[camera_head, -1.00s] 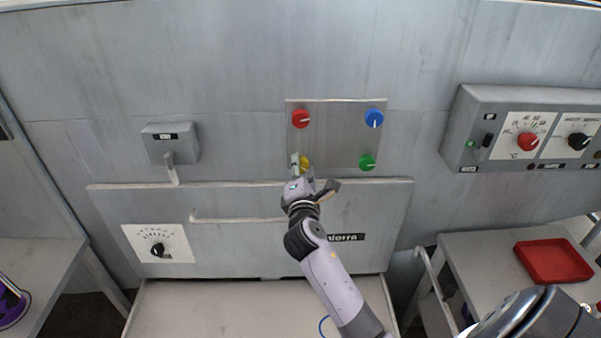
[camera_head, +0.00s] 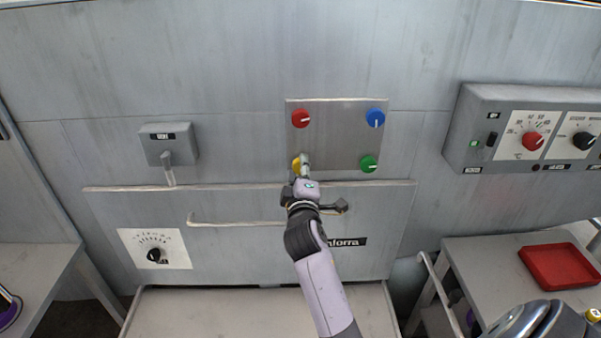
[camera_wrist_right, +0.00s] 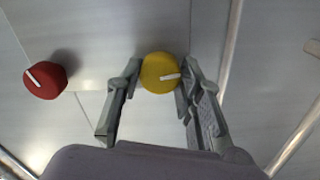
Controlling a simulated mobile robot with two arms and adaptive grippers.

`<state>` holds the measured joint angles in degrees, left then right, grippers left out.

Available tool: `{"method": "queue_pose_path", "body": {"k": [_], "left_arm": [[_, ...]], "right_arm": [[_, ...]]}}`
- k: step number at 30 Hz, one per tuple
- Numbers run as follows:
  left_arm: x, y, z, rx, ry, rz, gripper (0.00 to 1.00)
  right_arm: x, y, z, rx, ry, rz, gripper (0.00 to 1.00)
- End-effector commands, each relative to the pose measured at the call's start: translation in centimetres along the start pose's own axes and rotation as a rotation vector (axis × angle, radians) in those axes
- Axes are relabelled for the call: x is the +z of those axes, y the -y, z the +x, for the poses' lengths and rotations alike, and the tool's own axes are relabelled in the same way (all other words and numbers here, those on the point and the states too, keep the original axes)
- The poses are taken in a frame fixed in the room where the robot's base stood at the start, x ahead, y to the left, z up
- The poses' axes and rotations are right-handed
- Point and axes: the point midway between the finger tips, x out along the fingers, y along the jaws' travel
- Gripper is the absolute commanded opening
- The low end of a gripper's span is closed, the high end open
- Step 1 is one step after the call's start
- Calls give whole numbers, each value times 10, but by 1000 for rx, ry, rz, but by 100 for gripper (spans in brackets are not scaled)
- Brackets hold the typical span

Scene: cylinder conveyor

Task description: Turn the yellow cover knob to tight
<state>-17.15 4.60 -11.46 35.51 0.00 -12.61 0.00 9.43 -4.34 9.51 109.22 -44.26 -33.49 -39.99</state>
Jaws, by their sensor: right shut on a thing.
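The yellow cover knob (camera_head: 296,163) is at the lower left of a metal plate (camera_head: 335,140) on the grey machine front. In the right wrist view the yellow knob (camera_wrist_right: 158,70) sits between the two fingers, and its white mark points right and slightly up. My right gripper (camera_head: 301,165) reaches up to the knob from below and is shut on it, one finger on each side. In the head view the gripper hides part of the knob and its mark.
A red knob (camera_head: 300,118) is above the yellow one, a blue knob (camera_head: 375,118) at upper right and a green knob (camera_head: 368,164) at right. A drawer-like front with a handle (camera_head: 240,223) lies below. A control box (camera_head: 455,140) is at the right.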

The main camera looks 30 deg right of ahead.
Motion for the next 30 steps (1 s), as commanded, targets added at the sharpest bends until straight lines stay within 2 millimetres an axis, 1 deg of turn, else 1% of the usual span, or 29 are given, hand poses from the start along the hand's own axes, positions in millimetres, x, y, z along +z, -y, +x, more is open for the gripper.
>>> {"method": "queue_pose_path", "body": {"k": [6,19,20,28,30], "left_arm": [[0,0,2,0,0,0,40],[0,0,2,0,0,0,40],[0,0,2,0,0,0,40],[0,0,2,0,0,0,40],[0,0,2,0,0,0,40]], "right_arm": [[1,2,0,-4,3,45,6],[1,2,0,-5,3,52,6],[1,2,0,-5,4,52,35],[1,1,0,-3,2,52,53],[1,1,0,-2,2,52,54]]}}
